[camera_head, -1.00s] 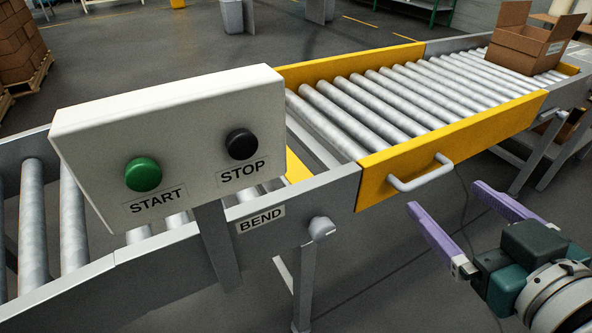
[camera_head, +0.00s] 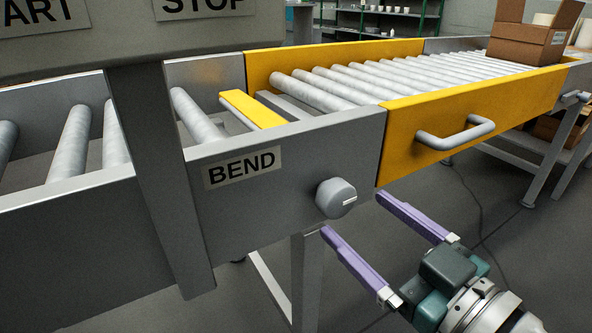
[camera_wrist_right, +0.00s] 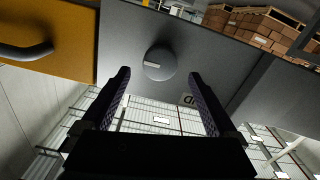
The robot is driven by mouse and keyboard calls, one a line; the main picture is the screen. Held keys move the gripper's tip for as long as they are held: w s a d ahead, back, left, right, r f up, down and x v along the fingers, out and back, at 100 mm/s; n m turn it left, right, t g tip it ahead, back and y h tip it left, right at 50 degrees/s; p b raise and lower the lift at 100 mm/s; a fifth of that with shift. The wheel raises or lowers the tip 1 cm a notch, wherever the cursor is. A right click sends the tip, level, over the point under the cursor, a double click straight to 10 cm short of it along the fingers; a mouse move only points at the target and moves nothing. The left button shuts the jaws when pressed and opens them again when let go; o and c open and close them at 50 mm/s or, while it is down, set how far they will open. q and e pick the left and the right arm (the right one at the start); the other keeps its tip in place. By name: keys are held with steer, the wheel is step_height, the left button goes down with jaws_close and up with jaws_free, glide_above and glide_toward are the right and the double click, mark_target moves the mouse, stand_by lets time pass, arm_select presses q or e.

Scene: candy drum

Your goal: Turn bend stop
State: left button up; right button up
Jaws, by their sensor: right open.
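The bend stop is a grey round knob (camera_head: 336,198) with a light mark on its face, on the conveyor's grey side plate, right of the BEND label (camera_head: 242,167). In the right wrist view the knob (camera_wrist_right: 159,63) is ahead, between and beyond the fingertips. My right gripper (camera_head: 352,212) has two purple fingers, spread open and empty. Its fingertips are just below and in front of the knob, apart from it as far as I can see. In the right wrist view the open gripper (camera_wrist_right: 158,75) frames the knob. My left gripper is not in view.
A yellow gate section (camera_head: 480,115) with a grey handle (camera_head: 455,133) is right of the knob. The START/STOP box (camera_head: 120,35) and its post (camera_head: 160,170) stand to the left. A cardboard box (camera_head: 527,40) sits on the far rollers.

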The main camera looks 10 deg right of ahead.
mark_target(342, 203)
steer(key=b+x, duration=0.1)
steer(key=x, duration=0.4)
steer(key=shift+w+a, duration=0.1)
steer(key=shift+w, duration=0.1)
steer(key=c, duration=1.4)
